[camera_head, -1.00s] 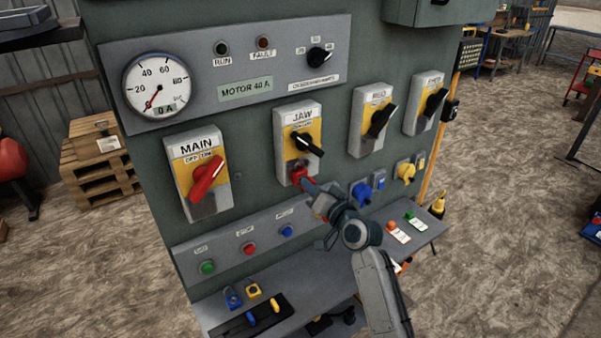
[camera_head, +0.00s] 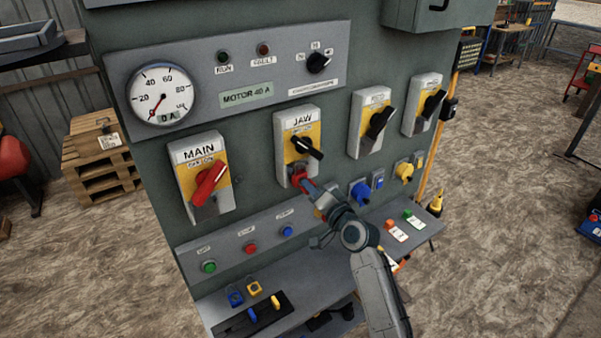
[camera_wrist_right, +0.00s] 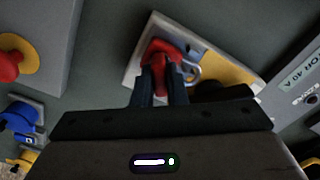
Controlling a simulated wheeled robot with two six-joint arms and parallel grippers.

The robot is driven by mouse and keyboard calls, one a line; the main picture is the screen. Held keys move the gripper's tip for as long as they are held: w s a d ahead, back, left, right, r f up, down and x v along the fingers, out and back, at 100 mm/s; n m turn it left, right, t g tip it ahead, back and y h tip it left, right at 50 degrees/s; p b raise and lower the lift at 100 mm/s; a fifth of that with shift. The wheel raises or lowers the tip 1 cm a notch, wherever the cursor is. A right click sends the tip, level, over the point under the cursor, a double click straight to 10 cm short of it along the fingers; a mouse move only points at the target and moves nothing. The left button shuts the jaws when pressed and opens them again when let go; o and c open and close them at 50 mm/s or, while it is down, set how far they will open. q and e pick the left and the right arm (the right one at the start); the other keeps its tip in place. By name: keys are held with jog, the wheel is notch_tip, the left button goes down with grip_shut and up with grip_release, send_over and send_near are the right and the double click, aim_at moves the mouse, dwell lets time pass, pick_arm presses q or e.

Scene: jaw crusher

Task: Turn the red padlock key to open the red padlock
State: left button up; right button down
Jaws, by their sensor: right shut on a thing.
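The red padlock (camera_head: 298,175) hangs at the lower edge of the JAW switch plate (camera_head: 284,150), below its black handle. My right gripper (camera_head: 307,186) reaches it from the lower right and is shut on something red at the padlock. In the right wrist view, the two dark fingers of my right gripper (camera_wrist_right: 160,88) close on a narrow red piece, probably the red padlock key (camera_wrist_right: 161,72), in front of the red padlock body (camera_wrist_right: 168,47). A grey shackle shows beside it. The key's turn angle cannot be made out. My left gripper is not in view.
The MAIN switch with its red handle (camera_head: 209,183) is to the left. A blue padlock (camera_head: 360,191) and a yellow padlock (camera_head: 403,171) are to the right. Below, a shelf (camera_head: 330,287) holds small padlocks and tags. A gauge (camera_head: 161,97) is at upper left.

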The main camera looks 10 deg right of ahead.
jog(key=shift+r, duration=0.15)
jog(key=c, duration=1.5)
grip_release()
jog(key=shift+w+a, duration=0.1)
jog(key=shift+o, duration=0.6)
jog(key=shift+w+f, duration=0.15)
jog(key=shift+f, duration=0.05)
jog(key=p+v, duration=0.1)
jog(key=v, duration=0.7)
